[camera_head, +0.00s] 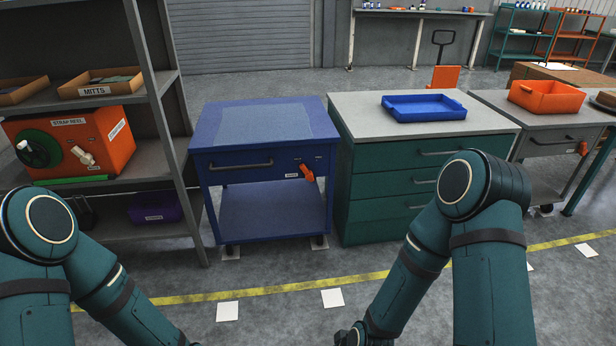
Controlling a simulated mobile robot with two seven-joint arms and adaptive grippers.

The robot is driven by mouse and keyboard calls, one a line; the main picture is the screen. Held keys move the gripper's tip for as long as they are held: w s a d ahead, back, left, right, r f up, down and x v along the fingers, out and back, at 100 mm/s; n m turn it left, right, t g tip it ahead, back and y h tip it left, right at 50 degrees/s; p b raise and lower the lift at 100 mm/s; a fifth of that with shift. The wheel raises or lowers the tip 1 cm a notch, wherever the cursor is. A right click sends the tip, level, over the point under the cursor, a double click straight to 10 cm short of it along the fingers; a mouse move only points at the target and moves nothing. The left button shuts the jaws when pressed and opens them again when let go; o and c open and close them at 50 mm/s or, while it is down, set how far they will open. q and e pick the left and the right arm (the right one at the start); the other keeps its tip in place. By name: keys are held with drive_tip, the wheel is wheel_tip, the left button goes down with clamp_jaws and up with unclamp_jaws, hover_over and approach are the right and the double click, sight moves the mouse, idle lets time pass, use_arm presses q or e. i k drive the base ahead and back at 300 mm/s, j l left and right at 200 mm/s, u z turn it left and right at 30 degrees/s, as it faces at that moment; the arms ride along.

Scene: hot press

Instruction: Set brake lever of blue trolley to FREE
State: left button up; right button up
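The blue trolley (262,212) stands left of centre, with a flat top, a front bar handle (240,164) and a lower shelf. Its orange brake lever (307,173) is on the right of the front panel, tilted down and slightly right. A white label (291,175) is left of the lever; two small marks above it are too small to read. I cannot tell which setting the lever points to. My two arms come in low at left and right, well short of the trolley.
A grey shelf rack (160,90) with an orange strap reel box (75,150) stands left of the trolley. A green drawer cabinet (385,185) with a blue tray (424,115) stands close on its right. Floor before the trolley is clear, with a yellow line (260,291).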

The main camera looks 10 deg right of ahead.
sight(308, 175)
drive_tip(key=i+u, duration=0.15)
drive_tip(key=i, duration=0.6)
drive_tip(key=i+l+u, duration=0.15)
drive_tip(key=i, duration=0.65)
drive_tip(key=i+l+u, duration=0.15)
drive_tip(key=i, duration=0.6)
